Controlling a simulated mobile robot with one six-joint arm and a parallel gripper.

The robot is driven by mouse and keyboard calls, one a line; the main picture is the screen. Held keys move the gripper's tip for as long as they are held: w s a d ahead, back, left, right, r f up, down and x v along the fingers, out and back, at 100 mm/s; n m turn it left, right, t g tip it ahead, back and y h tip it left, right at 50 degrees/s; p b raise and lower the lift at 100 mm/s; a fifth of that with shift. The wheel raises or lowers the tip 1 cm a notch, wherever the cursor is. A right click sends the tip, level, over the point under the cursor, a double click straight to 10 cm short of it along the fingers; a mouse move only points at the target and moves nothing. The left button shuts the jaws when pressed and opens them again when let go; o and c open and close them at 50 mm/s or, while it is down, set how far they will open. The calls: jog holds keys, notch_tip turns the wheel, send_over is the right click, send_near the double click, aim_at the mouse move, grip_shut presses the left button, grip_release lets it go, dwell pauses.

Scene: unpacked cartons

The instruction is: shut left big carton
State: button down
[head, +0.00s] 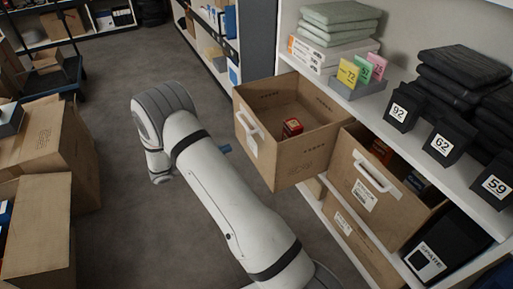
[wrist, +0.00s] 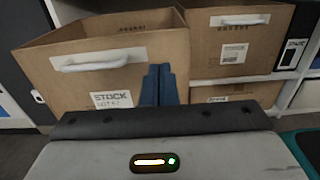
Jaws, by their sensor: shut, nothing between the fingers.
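The left big carton (head: 311,167) is a brown open-topped box with a white handle and label, pulled well out of the shelf. A small red box (head: 292,127) lies inside it. In the wrist view the carton's front (wrist: 120,75) shows a handle and a STOCK label. My gripper (wrist: 159,70) has its blue fingers together and empty, in front of the carton's right front part. In the head view a blue fingertip (head: 225,149) shows left of the carton, with a small gap; the arm hides the rest.
A second carton (head: 352,187) with a handle stands to the right in the shelf, also holding small boxes. The white shelf board (head: 400,132) above carries folded cloths, coloured number cards and black numbered boxes. Brown cartons (head: 38,225) stand at left. Grey floor (head: 110,100) lies clear between.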

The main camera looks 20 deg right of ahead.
aim_at(268, 134)
jog(key=d+b, duration=0.1)
jog(key=d, duration=0.5)
jog(key=d+b, duration=0.2)
jog(key=d, duration=0.4)
jog(key=shift+w+d+f+b, duration=0.2)
jog(key=shift+d+b, duration=0.1)
jog(key=shift+d+r, duration=0.1)
jog(key=shift+d, duration=0.55)
jog(key=shift+w, duration=0.1)
